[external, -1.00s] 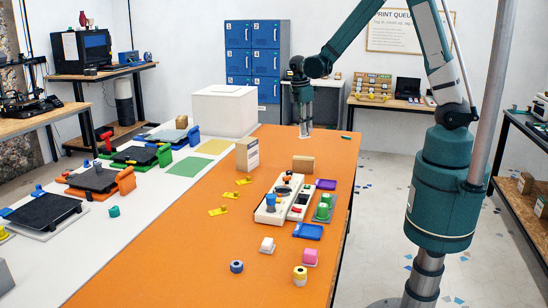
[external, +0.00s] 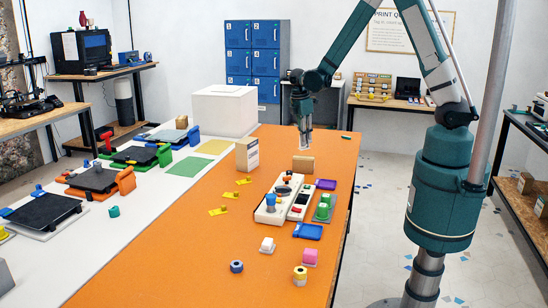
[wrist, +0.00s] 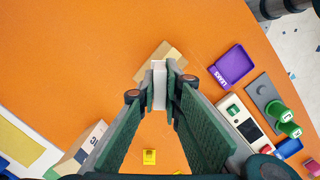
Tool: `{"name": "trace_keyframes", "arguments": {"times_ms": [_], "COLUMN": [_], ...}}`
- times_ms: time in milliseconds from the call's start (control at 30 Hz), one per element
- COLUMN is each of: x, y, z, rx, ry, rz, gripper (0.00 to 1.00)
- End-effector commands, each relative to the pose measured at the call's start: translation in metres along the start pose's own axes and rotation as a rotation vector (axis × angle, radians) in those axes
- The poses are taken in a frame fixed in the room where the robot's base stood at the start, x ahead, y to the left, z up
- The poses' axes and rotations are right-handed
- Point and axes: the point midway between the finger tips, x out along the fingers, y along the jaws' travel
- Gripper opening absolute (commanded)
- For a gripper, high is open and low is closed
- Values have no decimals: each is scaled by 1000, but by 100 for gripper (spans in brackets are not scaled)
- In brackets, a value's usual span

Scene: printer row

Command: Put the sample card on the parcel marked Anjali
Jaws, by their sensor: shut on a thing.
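My gripper (external: 303,142) is shut on a thin white piece, which looks like the sample card (wrist: 159,85), seen between the fingertips in the wrist view. It is held above the far part of the orange table. A small brown parcel (external: 303,165) lies just beyond and below the fingertips; it also shows in the wrist view (wrist: 172,54), partly hidden by the card and fingers. A taller brown parcel (external: 243,156) with a white label stands to the left, also at the lower left of the wrist view (wrist: 76,158). I cannot read the name Anjali on either.
A white and grey device panel (external: 267,216), a purple tray (external: 326,184), a blue tray (external: 308,231) and green pieces (external: 322,211) stand nearer the camera. Yellow pieces (external: 243,181) lie to the left. A white box (external: 224,110) stands at the back left.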

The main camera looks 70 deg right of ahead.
Motion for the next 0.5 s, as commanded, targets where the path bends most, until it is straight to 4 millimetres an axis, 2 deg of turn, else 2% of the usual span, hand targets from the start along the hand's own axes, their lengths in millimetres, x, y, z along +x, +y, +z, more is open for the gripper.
{"name": "trace_keyframes", "arguments": {"times_ms": [267,500], "x": [4,22], "y": [0,0], "z": [-1,-4], "rx": [0,0], "ry": [0,0], "rz": [0,0], "gripper": [2,2]}}
